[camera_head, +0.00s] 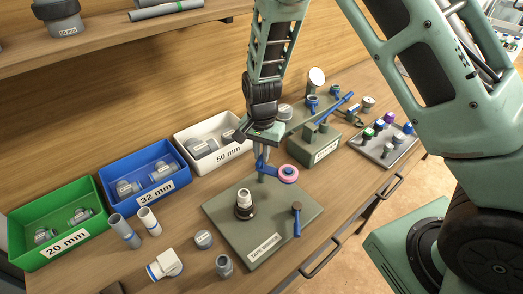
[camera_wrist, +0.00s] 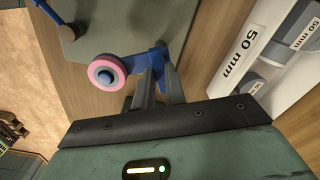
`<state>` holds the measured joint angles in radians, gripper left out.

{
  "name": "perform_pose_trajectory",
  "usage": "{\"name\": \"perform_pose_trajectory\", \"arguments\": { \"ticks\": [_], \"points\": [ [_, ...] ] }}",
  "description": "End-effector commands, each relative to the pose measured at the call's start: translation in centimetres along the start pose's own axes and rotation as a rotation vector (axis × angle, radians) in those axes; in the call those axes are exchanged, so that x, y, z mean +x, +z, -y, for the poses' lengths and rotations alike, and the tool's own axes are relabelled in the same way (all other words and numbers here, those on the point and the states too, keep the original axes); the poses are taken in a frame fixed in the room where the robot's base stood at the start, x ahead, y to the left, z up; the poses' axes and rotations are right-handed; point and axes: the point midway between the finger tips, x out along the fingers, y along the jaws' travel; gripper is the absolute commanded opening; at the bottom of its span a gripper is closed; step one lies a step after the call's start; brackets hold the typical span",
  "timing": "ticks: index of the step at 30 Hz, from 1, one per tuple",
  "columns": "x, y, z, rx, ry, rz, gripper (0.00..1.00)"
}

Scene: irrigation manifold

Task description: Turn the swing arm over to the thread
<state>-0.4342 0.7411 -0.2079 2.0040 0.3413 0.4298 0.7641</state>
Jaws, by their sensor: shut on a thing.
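The blue swing arm (camera_head: 270,170) stands at the back edge of the grey-green tape board (camera_head: 225,222), with a pink tape roll (camera_head: 288,174) on its right end. My gripper (camera_head: 262,164) points down and is shut on the swing arm, beside its post. In the wrist view the fingers (camera_wrist: 155,82) close on the blue arm (camera_wrist: 135,62), and the pink roll (camera_wrist: 106,71) lies left of them. The thread (camera_head: 244,198) is a white threaded end on a dark upright fitting at the board's left-middle. The roll is apart from the thread, to its right and behind.
Green (camera_head: 60,256), blue (camera_head: 150,196) and white (camera_head: 198,167) bins line the back. Loose grey pipe pieces (camera_head: 165,265) lie left of the board. A second green fixture (camera_head: 315,150) stands behind right.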

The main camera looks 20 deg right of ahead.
Motion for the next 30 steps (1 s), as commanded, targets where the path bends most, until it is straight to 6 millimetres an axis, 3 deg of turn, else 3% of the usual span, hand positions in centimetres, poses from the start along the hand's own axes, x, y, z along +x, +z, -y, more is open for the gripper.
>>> {"name": "perform_pose_trajectory", "arguments": {
  "ticks": [30],
  "points": [
    [-0.22, -0.01, 0.08, 0.506, -0.002, -0.001, 0.00]
  ]
}}
